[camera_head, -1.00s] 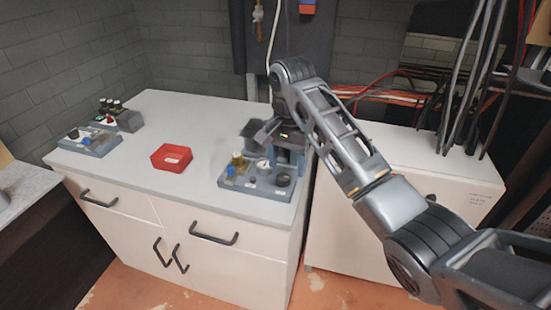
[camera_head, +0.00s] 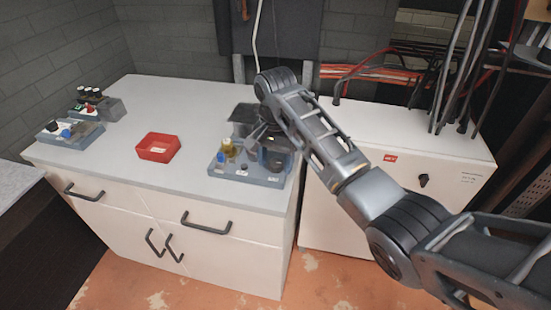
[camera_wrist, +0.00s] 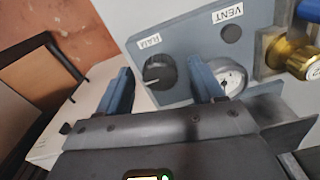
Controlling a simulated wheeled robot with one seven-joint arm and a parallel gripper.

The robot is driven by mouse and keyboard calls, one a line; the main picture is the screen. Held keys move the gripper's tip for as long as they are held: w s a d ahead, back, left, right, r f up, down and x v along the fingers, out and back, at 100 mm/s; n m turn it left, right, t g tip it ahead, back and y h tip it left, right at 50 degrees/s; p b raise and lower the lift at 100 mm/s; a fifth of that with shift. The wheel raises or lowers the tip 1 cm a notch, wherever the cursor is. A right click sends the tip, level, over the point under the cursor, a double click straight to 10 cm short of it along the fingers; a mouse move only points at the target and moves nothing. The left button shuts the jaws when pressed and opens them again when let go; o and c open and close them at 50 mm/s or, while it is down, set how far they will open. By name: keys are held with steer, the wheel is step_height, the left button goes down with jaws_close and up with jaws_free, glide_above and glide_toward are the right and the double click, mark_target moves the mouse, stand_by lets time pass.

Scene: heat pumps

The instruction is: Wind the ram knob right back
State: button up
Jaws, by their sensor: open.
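The ram knob (camera_wrist: 159,71) is a black round knob with a pale pointer line, beside a RAM label (camera_wrist: 149,41) on a blue-grey panel (camera_wrist: 190,45). The panel is the near unit (camera_head: 245,178) on the white cabinet in the head view. My gripper (camera_wrist: 160,68) is open, its two blue fingers apart, with the knob showing between their tips. I cannot tell whether either finger touches the knob. In the head view my arm's end hangs over the unit's right side and partly hides it.
Beside the knob are a dark round vent fitting (camera_wrist: 231,33), a gauge (camera_wrist: 232,78) partly behind a finger, and a brass fitting (camera_wrist: 292,57). A red tray (camera_head: 158,147) and a second unit (camera_head: 70,133) stand left on the cabinet top (camera_head: 190,105). Cables hang at right.

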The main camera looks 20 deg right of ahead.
steer(key=c, duration=1.1)
steer(key=shift+o, duration=0.2)
